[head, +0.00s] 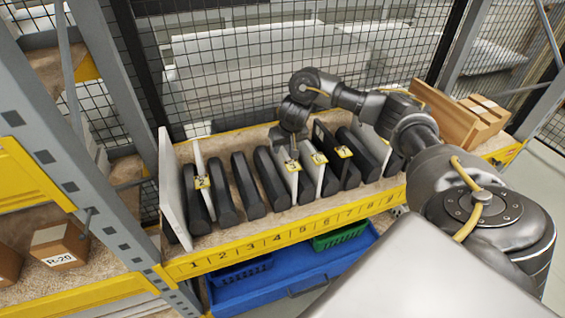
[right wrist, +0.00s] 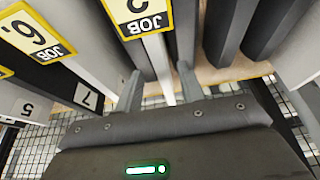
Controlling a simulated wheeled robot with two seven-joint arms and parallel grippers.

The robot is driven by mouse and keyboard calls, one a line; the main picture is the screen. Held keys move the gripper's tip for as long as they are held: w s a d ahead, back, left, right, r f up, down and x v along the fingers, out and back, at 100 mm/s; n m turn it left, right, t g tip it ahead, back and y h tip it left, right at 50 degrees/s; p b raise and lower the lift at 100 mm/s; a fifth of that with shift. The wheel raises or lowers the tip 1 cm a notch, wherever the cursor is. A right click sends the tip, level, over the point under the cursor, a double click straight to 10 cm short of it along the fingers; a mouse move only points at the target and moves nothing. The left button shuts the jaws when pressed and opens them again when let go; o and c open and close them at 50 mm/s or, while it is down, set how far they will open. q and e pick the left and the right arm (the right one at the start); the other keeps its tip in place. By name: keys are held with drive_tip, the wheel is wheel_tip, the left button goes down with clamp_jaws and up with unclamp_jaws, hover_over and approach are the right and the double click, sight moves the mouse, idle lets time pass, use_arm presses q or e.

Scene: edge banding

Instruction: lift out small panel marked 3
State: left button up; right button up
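The light panel marked 3 (head: 291,180) stands upright in a slot of the rack, with a yellow-edged tag on it. Its tag (right wrist: 140,15) shows upside down in the right wrist view. My right gripper (head: 290,149) points down at the top of this panel. In the right wrist view, the two fingers (right wrist: 160,90) stand apart with a thin light panel edge (right wrist: 158,55) between them. I see a gap beside the edge, so the gripper looks open. My left gripper is in neither view.
Dark dividers (head: 244,182) stand close on the left. Panels tagged 7 (head: 345,153) and 2 (head: 202,184) stand in the same rack. A yellow numbered rail (head: 280,240) runs along the front, above a blue bin (head: 300,268). Wire mesh (head: 230,80) closes the back.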

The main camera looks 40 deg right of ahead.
sight(283, 149)
drive_tip(key=x, duration=0.4)
drive_tip(key=shift+w+f+p, duration=0.2)
drive_tip(key=shift+f+p, duration=0.1)
drive_tip(key=shift+s, duration=0.1)
clamp_jaws()
drive_tip(key=shift+r, duration=0.1)
idle(0.9)
